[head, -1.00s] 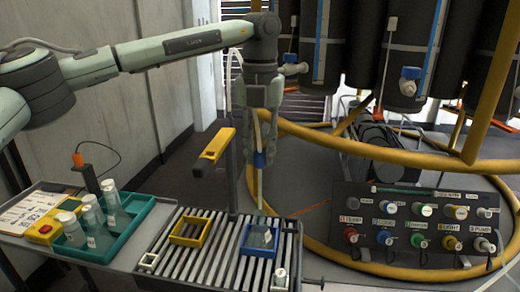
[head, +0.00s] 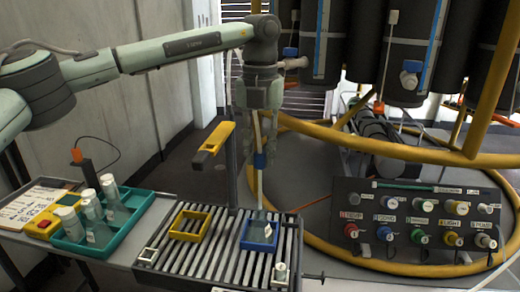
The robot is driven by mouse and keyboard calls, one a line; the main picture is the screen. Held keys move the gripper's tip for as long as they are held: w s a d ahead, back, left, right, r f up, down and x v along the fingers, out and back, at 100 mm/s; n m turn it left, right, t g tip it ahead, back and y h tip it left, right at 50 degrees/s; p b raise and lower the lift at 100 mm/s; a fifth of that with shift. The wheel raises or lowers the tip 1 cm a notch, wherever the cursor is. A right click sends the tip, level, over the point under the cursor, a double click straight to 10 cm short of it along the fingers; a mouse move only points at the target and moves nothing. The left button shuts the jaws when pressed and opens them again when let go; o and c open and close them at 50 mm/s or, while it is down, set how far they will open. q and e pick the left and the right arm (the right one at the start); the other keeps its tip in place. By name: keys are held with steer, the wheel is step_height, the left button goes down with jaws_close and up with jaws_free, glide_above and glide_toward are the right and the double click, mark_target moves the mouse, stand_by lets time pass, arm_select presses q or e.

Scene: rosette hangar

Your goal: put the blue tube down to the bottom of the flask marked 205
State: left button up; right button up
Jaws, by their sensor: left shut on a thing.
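My left gripper (head: 259,155) is shut on the blue tube (head: 260,188), which shows as a pale, thin upright length with a blue piece at the fingers. The tube hangs down over the blue square frame (head: 261,247) on the slatted rack. A clear flask (head: 258,231) stands inside that frame, and the tube's lower end is at or in its mouth. How deep the tip reaches cannot be told, and the flask's marking is too small to read. My right gripper is not in view.
A yellow frame (head: 190,225) is empty on the rack. A teal tray (head: 130,217) holds several capped flasks at the left. A panel of coloured knobs (head: 420,217) stands at the right, with yellow hoops behind.

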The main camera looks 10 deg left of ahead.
mark_target(260, 170)
arm_select(q)
steer(key=shift+f, duration=0.4)
steer(key=shift+f+b, duration=1.15)
steer(key=shift+f, duration=0.6)
steer(key=shift+f+b, duration=1.2)
steer(key=shift+f, duration=1)
steer(key=shift+f, duration=0.2)
steer(key=o, duration=1.5)
